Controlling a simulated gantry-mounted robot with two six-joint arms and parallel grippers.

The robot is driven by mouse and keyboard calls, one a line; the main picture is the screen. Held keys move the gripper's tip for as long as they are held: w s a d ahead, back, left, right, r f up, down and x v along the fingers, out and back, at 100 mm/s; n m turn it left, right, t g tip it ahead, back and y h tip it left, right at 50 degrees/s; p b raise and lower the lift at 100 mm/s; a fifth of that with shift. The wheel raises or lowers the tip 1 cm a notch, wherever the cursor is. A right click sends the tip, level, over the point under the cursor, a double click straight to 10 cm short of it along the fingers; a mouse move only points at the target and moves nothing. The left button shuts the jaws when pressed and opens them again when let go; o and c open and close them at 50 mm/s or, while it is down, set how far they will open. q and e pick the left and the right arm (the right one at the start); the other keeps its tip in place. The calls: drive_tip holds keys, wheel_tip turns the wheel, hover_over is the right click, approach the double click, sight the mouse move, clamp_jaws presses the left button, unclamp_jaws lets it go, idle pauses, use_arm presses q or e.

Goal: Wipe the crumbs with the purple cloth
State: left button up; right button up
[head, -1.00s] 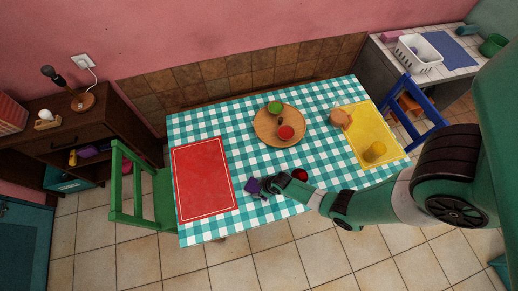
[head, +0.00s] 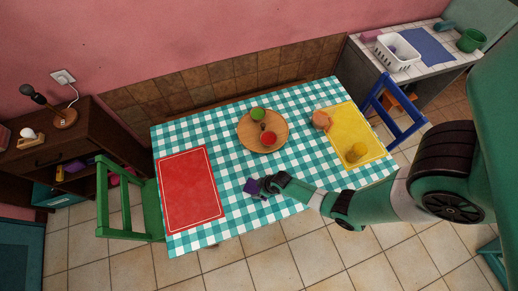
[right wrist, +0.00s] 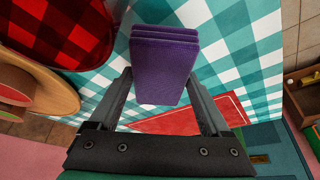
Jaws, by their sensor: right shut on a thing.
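The purple cloth (head: 251,187) is a small folded stack at the tip of my right gripper (head: 262,187), over the front middle of the checked table (head: 230,205). In the right wrist view, the cloth (right wrist: 165,62) sits between the two fingers of the right gripper (right wrist: 162,82), which is shut on it. I cannot tell whether the cloth touches the tabletop. I cannot make out any crumbs. My left gripper is not in view.
A red mat (head: 188,195) lies left of the cloth. A round wooden board (head: 250,140) with green and red items lies behind. A red see-through object (right wrist: 60,35) stands near the gripper.

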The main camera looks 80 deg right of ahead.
drive_tip(key=shift+r+p, duration=2)
drive_tip(key=shift+r, duration=0.45)
